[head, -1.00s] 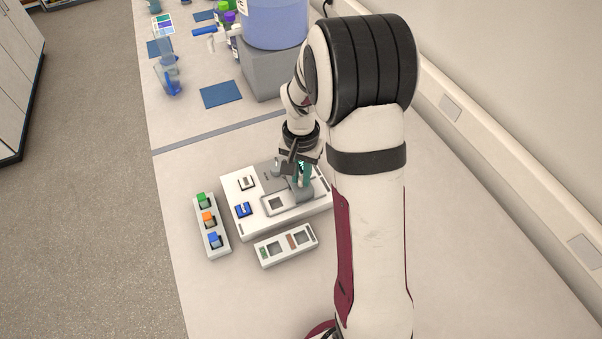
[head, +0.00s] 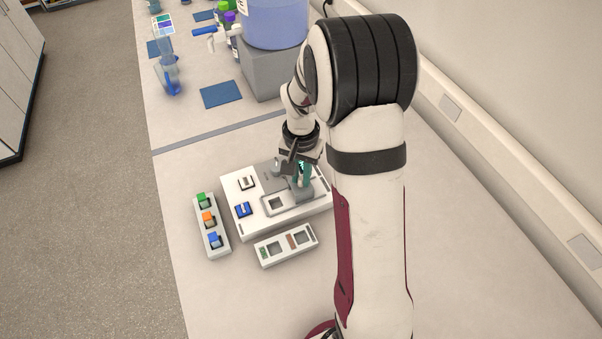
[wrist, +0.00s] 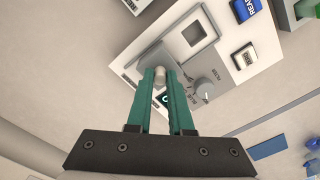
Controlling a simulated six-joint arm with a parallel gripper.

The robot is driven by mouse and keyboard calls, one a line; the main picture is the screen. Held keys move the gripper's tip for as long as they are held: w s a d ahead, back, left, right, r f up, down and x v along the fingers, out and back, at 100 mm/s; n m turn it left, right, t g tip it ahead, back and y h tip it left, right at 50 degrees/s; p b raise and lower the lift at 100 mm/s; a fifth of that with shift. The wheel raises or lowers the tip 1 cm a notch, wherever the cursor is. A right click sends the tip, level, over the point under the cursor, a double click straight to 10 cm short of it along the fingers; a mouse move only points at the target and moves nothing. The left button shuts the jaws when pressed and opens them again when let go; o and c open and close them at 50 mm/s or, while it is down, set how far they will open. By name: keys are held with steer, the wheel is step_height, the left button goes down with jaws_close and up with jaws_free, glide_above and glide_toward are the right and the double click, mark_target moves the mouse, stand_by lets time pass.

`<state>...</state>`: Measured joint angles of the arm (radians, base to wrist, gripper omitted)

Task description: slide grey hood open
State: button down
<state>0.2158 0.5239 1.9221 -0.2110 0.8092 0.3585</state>
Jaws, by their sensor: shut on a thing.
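The white instrument (head: 234,187) lies on the bench with a grey hood (head: 306,195) on its top plate. The hood sits at the right end of a grey track, and a square well (head: 275,203) shows uncovered to its left. My gripper (head: 301,182) reaches down over the hood. In the wrist view, my gripper's teal fingers (wrist: 161,78) are shut on a pale upright post of the grey hood (wrist: 153,62). The square well (wrist: 195,32) is open beside the hood. The fingers hide part of the hood.
A grey dial (wrist: 205,88) and a blue block (head: 243,209) are on the instrument. A rack with coloured caps (head: 211,228) stands at left and a two-well holder (head: 286,245) in front.

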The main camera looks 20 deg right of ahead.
steer(key=shift+d, duration=1.2)
steer(key=c, duration=0.8)
jaws_free()
step_height(320, 180, up, 16)
steer(key=shift+f, duration=0.1)
